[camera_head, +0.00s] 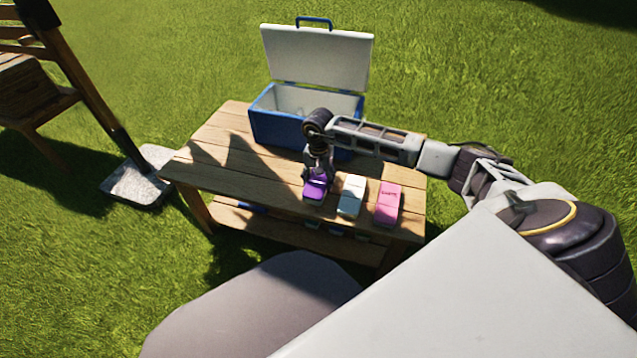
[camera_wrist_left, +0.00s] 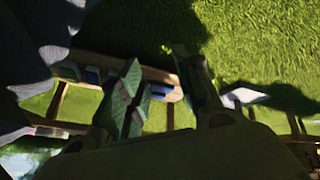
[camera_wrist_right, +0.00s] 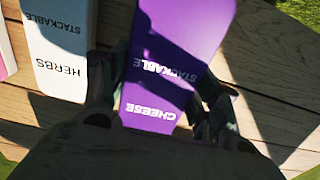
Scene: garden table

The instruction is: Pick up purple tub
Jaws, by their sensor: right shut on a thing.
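The purple tub (camera_head: 315,189) lies on the wooden table near its front edge, left of the white and pink tubs. In the right wrist view the purple tub (camera_wrist_right: 182,35) shows the words "CHEESE" and "STACKABLE". My right gripper (camera_head: 318,172) reaches down onto it from above and is shut on it, one finger along each side. The tub appears to be still at the tabletop. My left gripper (camera_wrist_left: 160,62) shows only in its own wrist view, dark, with its fingers apart and nothing between them.
A white tub (camera_head: 351,196) marked "HERBS" lies close beside the purple one, with a pink tub (camera_head: 388,204) further right. A blue cooler (camera_head: 277,130) with its lid raised stands at the back of the table (camera_head: 205,152). A lower shelf holds several items.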

